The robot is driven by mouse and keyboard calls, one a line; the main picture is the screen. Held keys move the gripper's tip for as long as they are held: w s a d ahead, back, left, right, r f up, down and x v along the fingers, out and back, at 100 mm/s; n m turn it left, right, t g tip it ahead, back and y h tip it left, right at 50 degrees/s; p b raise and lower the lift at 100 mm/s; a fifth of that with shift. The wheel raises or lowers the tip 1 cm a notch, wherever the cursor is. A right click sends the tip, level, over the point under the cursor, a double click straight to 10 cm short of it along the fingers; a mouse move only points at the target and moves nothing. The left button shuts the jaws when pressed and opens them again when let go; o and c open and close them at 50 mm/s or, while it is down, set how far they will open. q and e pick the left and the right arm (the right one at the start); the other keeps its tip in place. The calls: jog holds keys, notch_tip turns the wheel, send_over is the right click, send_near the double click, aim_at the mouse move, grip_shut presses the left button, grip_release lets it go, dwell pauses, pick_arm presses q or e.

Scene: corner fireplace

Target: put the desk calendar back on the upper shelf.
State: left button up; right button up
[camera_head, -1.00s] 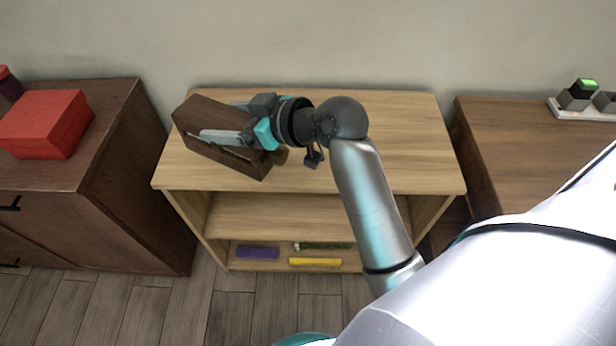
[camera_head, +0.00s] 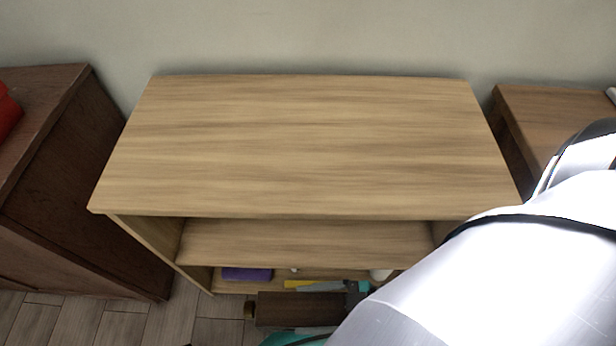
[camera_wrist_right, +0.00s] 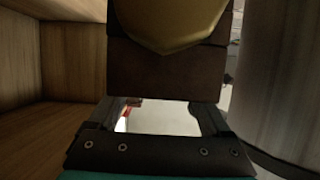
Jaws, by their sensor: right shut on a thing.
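The desk calendar, a dark brown wooden block (camera_head: 295,310), is low in front of the light wood bookcase in the head view. My right gripper (camera_head: 335,290) is shut on it from the right, partly hidden behind my arm. In the right wrist view the calendar's dark brown face (camera_wrist_right: 165,75) is between the fingers, with a rounded gold part (camera_wrist_right: 172,20) above. The upper shelf (camera_head: 310,242), under the bookcase top, looks empty where it shows; its right end is partly hidden by my arm. My left gripper is not in view.
The bookcase top (camera_head: 310,145) is bare. The lower shelf holds a purple item (camera_head: 247,274) and a yellow item (camera_head: 300,284), partly hidden. A dark brown cabinet (camera_head: 80,200) stands left, with a red box (camera_head: 6,112) on it. A brown table (camera_head: 550,115) stands right.

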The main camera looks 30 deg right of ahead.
jog(key=w+d+b, duration=0.2)
jog(key=w+d, duration=0.3)
jog(key=w, duration=0.3)
jog(key=w+d+b, duration=0.2)
jog(key=w+d, duration=0.4)
jog(key=w, duration=0.3)
jog(key=f+b, duration=0.1)
jog(key=f, duration=0.1)
jog(key=f+b, duration=0.1)
jog(key=f, duration=0.1)
jog(key=f+b, duration=0.1)
jog(key=f, duration=0.2)
jog(key=shift+s+a+b, duration=0.3)
jog(key=shift+a+b, duration=0.05)
jog(key=shift+b, duration=0.05)
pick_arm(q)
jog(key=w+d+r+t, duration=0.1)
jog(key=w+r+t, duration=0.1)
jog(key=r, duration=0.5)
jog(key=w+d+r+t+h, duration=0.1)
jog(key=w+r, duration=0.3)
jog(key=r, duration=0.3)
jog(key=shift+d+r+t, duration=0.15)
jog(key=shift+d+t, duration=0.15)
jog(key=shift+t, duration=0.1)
pick_arm(e)
jog(key=shift+w+d+f, duration=0.1)
